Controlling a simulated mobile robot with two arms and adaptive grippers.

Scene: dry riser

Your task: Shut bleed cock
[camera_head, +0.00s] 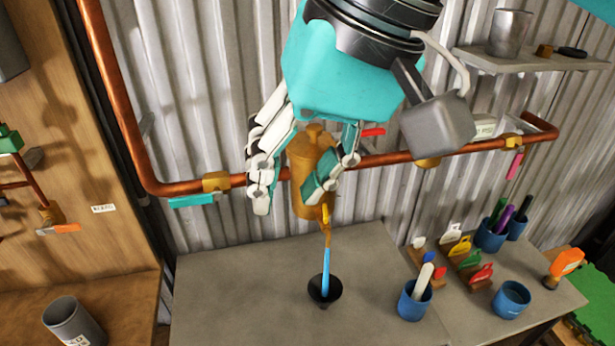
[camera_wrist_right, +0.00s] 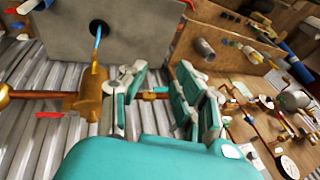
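A brass body (camera_head: 312,150) sits on the copper pipe, with a small brass outlet (camera_head: 327,236) below it, likely the bleed cock. A blue stream (camera_head: 326,264) runs from the outlet into a black funnel (camera_head: 324,291). My right gripper (camera_head: 302,188) is open in front of the body, one finger at each side in the head view. In the right wrist view the brass body (camera_wrist_right: 90,99) and the stream (camera_wrist_right: 97,45) lie left of the open fingers (camera_wrist_right: 158,88). I see no grip on anything. The cock's handle cannot be made out clearly. My left gripper is out of view.
The copper pipe (camera_head: 440,153) runs along the corrugated wall and carries cyan (camera_head: 193,200), red (camera_head: 373,132) and pink (camera_head: 515,165) handles. The grey bench (camera_head: 240,300) holds blue cups (camera_head: 414,303) and coloured tags (camera_head: 469,259) at right. Its left part is clear.

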